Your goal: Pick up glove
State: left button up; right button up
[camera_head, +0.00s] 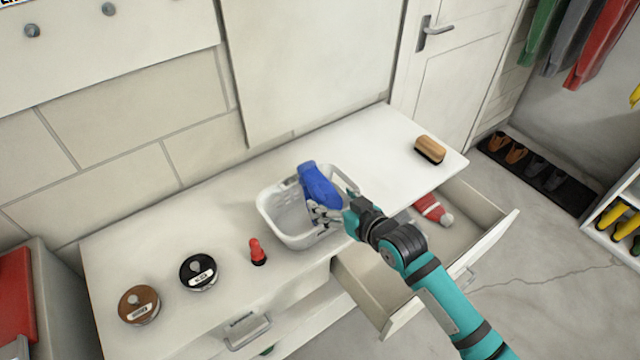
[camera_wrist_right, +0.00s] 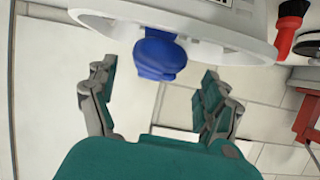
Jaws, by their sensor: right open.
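A blue glove (camera_head: 318,187) stands tilted in a white basket (camera_head: 268,210) on the dresser top, its upper end above the rim. The glove (camera_wrist_right: 160,55) also shows in the right wrist view, hanging past the basket's rim (camera_wrist_right: 215,30) between my fingers. My right gripper (camera_head: 328,213) is at the basket's front right side, close to the glove's lower end. In the wrist view its two fingers (camera_wrist_right: 155,90) are spread wide, with a gap on each side of the glove. My left gripper does not show.
A wooden brush (camera_head: 430,149) lies at the right end.

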aim_at(315, 175)
jog(key=shift+w+a+f, duration=0.25)
jog(key=shift+w+a, duration=0.1)
jog(key=shift+w, duration=0.25)
jog(key=shift+w+a+p, duration=0.25)
jog(key=shift+w+p, duration=0.1)
jog(key=shift+w, duration=0.15)
jog(key=x, duration=0.4)
jog(key=shift+w+r+p, duration=0.1)
jog(key=shift+w+p, duration=0.15)
jog(key=shift+p, duration=0.15)
jog(key=c, duration=1.4)
jog(key=shift+r, duration=0.6)
notch_tip(315, 175, up, 2)
jog(key=shift+r+b, duration=0.2)
jog(key=shift+b, duration=0.4)
jog(key=s+r+b, duration=0.1)
jog(key=s+b, duration=0.1)
jog(key=s, duration=1.4)
jog(key=shift+d+r, duration=0.2)
jog(key=shift+d, duration=0.25)
